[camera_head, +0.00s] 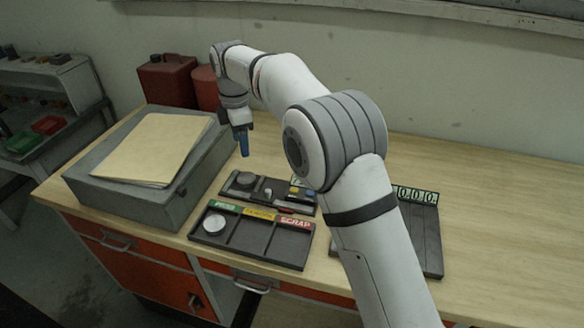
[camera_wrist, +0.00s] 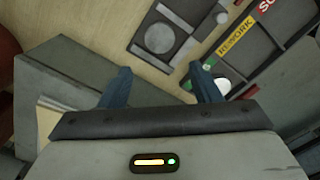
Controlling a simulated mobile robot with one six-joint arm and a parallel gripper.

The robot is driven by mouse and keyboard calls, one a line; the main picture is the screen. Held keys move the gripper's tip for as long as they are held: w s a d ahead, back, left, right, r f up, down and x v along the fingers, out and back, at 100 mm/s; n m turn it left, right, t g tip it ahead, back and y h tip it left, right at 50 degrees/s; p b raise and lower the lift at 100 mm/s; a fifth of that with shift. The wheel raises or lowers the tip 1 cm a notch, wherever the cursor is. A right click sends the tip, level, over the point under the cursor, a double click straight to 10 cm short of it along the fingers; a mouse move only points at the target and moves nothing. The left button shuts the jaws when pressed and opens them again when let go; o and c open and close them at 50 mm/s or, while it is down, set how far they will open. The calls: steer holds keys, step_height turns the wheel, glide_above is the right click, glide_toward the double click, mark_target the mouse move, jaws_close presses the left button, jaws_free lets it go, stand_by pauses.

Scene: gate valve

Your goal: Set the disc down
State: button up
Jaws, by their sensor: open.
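A pale disc (camera_head: 214,224) lies in the left compartment of the dark sorting tray (camera_head: 265,262), below its green label. In the wrist view the disc (camera_wrist: 222,86) shows beside the right finger, which partly hides it. The tray's other labels are a yellow one reading REWORK (camera_wrist: 236,39) and a red one reading SCRAP (camera_head: 295,223). My gripper (camera_head: 244,150) points down above the table, behind the trays. In the wrist view my gripper's (camera_wrist: 163,80) blue fingers are apart with nothing between them.
A grey fixture plate (camera_head: 228,190) with a round grey piece (camera_head: 246,179) and small parts lies behind the sorting tray. A grey box (camera_head: 130,195) with a folder (camera_head: 155,148) stands left. A dark numbered rack (camera_head: 425,235) lies right, partly behind my arm. The right tabletop is clear.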

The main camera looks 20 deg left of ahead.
steer(key=s+d+r+m, duration=0.1)
steer(key=d+r+m, duration=0.25)
steer(key=d, duration=0.55)
steer(key=s+d+r+m+t, duration=0.15)
steer(key=d+m, duration=0.25)
steer(key=d, duration=0.4)
steer(key=s+d+r+m, duration=0.1)
steer(key=d+r+m, duration=0.25)
steer(key=d, duration=0.55)
steer(key=s+d+f+m+t, duration=0.1)
steer(key=s+d+f+m, duration=0.2)
steer(key=s+d+m, duration=0.4)
steer(key=s+d+f+m, duration=0.3)
steer(key=s+d+m, duration=0.4)
steer(key=s+d, duration=0.6)
steer(key=shift+d+f+m+t, duration=0.15)
steer(key=shift+f+m+t, duration=0.2)
steer(key=shift+f+m, duration=0.05)
